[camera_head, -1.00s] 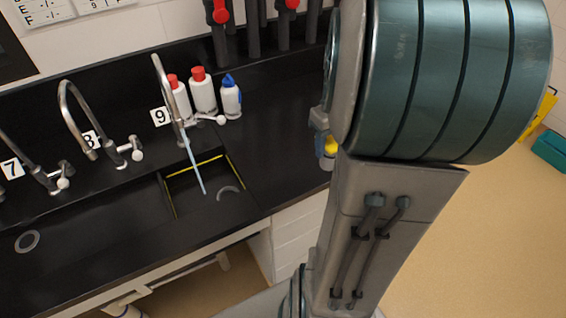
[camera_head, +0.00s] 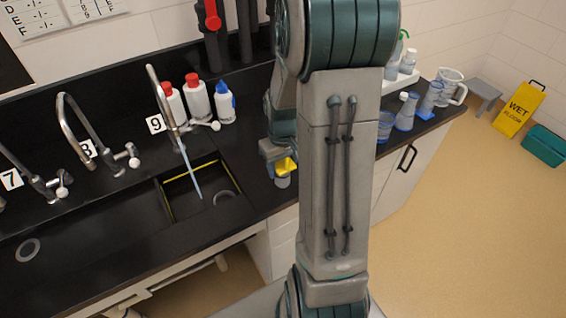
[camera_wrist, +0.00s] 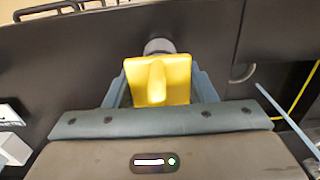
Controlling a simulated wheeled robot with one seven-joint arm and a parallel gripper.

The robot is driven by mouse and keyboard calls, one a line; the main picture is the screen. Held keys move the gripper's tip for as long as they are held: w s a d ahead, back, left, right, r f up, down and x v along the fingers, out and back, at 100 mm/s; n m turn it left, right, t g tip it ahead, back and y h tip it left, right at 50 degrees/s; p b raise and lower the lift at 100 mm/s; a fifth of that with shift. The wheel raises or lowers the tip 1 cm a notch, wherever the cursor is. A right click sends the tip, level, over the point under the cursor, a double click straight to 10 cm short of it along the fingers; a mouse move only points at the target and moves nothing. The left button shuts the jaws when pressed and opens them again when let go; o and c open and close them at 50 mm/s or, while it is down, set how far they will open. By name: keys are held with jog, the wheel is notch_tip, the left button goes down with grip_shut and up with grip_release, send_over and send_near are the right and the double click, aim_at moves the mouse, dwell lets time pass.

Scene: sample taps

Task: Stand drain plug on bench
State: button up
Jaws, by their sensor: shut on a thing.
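The drain plug (camera_head: 286,166) has a yellow handle and a grey round end. In the wrist view the yellow handle (camera_wrist: 158,82) sits between the two fingers of my gripper (camera_wrist: 158,92), which is shut on it. The grey end (camera_wrist: 158,46) shows beyond the handle. In the head view my gripper (camera_head: 277,156) holds the plug near the front edge of the black bench (camera_head: 255,180), right of the sink with tap 9. I cannot tell if the plug touches the bench.
The tap (camera_head: 165,110) runs a pale blue stream into the sink (camera_head: 180,195). Red-capped bottles (camera_head: 197,97) and a blue-topped bottle (camera_head: 225,103) stand behind. Blue glassware (camera_head: 406,112) and a jug (camera_head: 449,88) stand at right. The bench between sink and gripper is clear.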

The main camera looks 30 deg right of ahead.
jog(key=shift+f, duration=0.15)
jog(key=o, duration=1.1)
jog(key=shift+o, duration=0.2)
